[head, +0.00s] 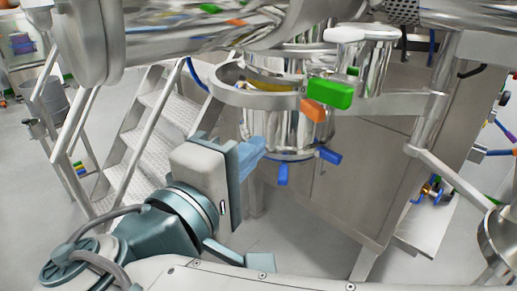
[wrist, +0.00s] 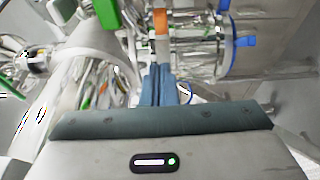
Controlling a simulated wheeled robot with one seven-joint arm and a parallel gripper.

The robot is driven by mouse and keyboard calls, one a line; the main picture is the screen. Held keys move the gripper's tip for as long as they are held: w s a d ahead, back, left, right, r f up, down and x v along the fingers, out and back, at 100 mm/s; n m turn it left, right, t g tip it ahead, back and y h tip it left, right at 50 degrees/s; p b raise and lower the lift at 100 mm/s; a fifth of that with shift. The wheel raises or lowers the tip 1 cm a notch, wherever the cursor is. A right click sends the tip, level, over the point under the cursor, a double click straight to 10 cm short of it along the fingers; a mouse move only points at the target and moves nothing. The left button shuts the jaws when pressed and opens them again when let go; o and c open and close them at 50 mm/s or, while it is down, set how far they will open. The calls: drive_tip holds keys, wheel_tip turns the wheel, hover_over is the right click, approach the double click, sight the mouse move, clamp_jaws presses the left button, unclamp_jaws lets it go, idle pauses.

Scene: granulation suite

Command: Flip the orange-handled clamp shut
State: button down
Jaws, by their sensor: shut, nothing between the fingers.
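The orange handle (head: 313,109) belongs to a clamp on the shiny steel vessel (head: 268,125). In the head view it sticks out on the near side of the vessel, just below a green handle (head: 329,93). In the wrist view the orange handle (wrist: 160,22) stands straight ahead of the fingertips. My gripper (head: 262,144) is shut and empty, its blue fingers left of and below the orange handle in the head view.
Blue handles (head: 283,174) and (head: 330,156) hang at the vessel's lower rim. A steel ring bracket (head: 228,94) surrounds the vessel above my fingers. Metal steps (head: 160,115) stand behind left. A steel cabinet (head: 345,190) is behind. Open floor lies below the vessel.

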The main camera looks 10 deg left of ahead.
drive_tip(key=c, duration=1.8)
unclamp_jaws()
drive_tip(key=shift+s, duration=0.3)
drive_tip(key=o, duration=0.5)
drive_tip(key=shift+d, duration=0.1)
drive_tip(key=shift+c, duration=0.2)
drive_tip(key=w+d+f, duration=0.1)
drive_tip(key=w+d+g+y, duration=0.1)
drive_tip(key=w+d+f+g+y, duration=0.1)
drive_tip(key=d, duration=0.1)
drive_tip(key=shift+w+d+f+m, duration=0.1)
drive_tip(key=shift+w+f+m, duration=0.2)
drive_tip(key=shift+w+f, duration=0.05)
drive_tip(key=m+g+y, duration=0.1)
drive_tip(key=m+y, duration=0.6)
drive_tip(key=y, duration=0.7)
approach(322, 115)
drive_tip(key=shift+x, duration=6.35)
drive_tip(key=shift+c, duration=0.2)
clamp_jaws()
